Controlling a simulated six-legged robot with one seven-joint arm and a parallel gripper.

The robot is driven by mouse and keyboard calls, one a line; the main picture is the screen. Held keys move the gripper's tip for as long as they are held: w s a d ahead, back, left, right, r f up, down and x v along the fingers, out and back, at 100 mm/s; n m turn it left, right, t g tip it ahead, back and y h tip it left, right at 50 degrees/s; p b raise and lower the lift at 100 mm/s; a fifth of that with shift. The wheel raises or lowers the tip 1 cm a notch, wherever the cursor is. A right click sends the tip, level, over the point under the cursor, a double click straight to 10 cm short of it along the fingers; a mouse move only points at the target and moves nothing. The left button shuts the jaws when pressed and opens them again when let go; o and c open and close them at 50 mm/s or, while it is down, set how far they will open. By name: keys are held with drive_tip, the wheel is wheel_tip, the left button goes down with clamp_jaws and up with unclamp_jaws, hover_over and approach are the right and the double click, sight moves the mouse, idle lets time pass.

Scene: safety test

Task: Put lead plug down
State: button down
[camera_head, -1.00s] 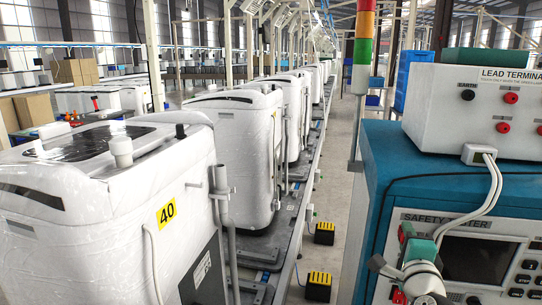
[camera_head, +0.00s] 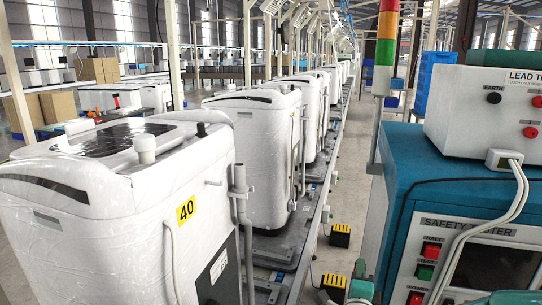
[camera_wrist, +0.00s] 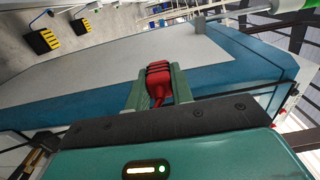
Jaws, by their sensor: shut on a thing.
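The red lead plug (camera_wrist: 158,84) shows in the wrist view, held between the two green fingers of my gripper (camera_wrist: 157,76). My gripper is shut on it. Teal and grey surfaces of the tester cabinet (camera_wrist: 225,45) lie behind the plug; I cannot tell if the plug touches them. In the head view, part of my arm's end (camera_head: 360,287) shows low, left of the safety tester (camera_head: 470,240); the plug cannot be made out there. The lead terminal box (camera_head: 490,110) stands on the tester, with a white plug (camera_head: 504,158) and two white leads at its lower front.
White-wrapped washers (camera_head: 110,215) stand along the line at left. A signal tower (camera_head: 385,50) rises beside the tester. A yellow-and-black box (camera_head: 340,235) lies on the aisle floor. A blue crate (camera_head: 432,75) is behind the terminal box.

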drive_tip(key=w+a+f, duration=0.3)
drive_tip(key=a+f, duration=0.3)
drive_tip(key=f, duration=0.2)
drive_tip(key=s+d+r, duration=0.1)
drive_tip(key=s+r, duration=0.1)
drive_tip(key=r, duration=1.1)
drive_tip(key=s+d+r, duration=0.1)
drive_tip(key=s+r, duration=0.1)
drive_tip(key=r, duration=1.2)
drive_tip(key=shift+d, duration=0.2)
drive_tip(key=shift+a, duration=0.4)
